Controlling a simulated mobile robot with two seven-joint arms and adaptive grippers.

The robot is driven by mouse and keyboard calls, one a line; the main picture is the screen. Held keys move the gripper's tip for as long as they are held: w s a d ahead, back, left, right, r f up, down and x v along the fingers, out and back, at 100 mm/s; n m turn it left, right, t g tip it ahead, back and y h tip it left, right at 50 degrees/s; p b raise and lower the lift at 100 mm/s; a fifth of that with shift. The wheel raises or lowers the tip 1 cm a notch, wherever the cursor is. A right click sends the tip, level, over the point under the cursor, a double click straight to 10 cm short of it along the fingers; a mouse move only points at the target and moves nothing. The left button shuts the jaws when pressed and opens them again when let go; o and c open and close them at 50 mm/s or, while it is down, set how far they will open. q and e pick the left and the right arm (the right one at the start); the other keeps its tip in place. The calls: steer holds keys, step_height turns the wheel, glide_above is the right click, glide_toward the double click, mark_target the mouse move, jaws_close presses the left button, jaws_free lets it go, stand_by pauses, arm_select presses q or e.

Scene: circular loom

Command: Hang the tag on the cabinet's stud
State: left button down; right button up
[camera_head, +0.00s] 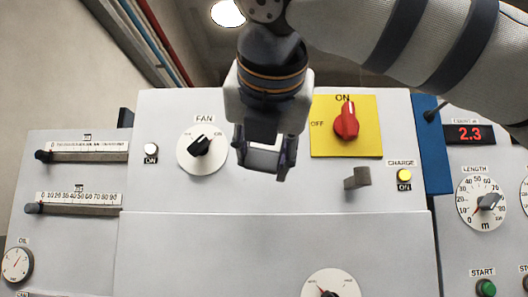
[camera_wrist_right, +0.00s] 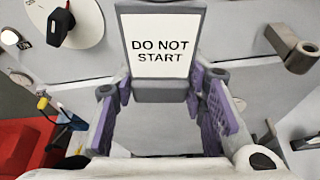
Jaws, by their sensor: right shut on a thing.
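My right gripper (camera_head: 265,165) hangs in front of the cabinet's upper panel (camera_head: 270,195), between the FAN dial and the yellow plate. It is shut on the tag (camera_wrist_right: 160,45), a white plate with a dark grey frame reading "DO NOT START". The tag's grip end (camera_wrist_right: 160,92) lies between the purple finger pads. In the head view the gripper mostly hides the tag. The stud (camera_head: 357,178) is a short grey peg below the yellow plate, right of my gripper. It also shows in the right wrist view (camera_wrist_right: 292,47), bare and apart from the tag. My left gripper is not in view.
The FAN dial (camera_head: 200,150) is left of my gripper. The red ON/OFF knob (camera_head: 346,122) on its yellow plate sits just above the stud.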

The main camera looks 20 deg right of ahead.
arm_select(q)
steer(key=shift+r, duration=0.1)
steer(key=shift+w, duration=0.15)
arm_select(e)
steer(key=shift+w+d, duration=0.1)
steer(key=shift+w, duration=0.15)
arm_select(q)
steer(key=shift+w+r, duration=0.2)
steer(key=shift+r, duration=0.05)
arm_select(e)
steer(key=shift+w+d, duration=0.2)
steer(key=shift+w, duration=0.5)
steer(key=shift+w, duration=0.1)
steer(key=shift+w+d+p, duration=0.1)
steer(key=shift+p, duration=0.25)
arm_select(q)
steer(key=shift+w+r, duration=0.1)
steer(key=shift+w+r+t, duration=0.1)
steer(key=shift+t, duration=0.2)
arm_select(e)
steer(key=shift+f, duration=0.25)
